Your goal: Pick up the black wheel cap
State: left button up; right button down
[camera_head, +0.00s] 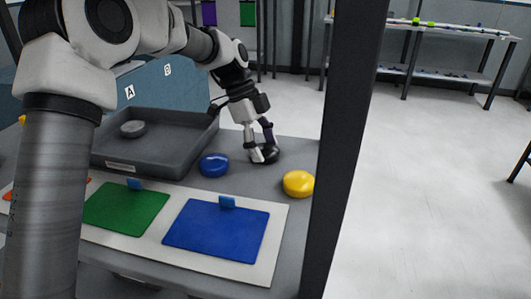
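The black wheel cap (268,155) lies on the grey table, right of the blue cap and partly hidden by my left gripper's fingers. My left gripper (260,151) points down at the cap, with its fingers spread apart at the cap's left part and top. I cannot tell whether the fingers press on it. My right gripper is not in view.
A blue cap (214,165) and a yellow cap (299,184) lie close by. A grey tray (160,166) holds a grey cap (132,129). A white board with a green sheet (127,209) and a blue sheet (217,230) lies in front. A dark post (343,140) stands at the right.

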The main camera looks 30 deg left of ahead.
pick_arm(q)
jog(key=shift+c, duration=1.3)
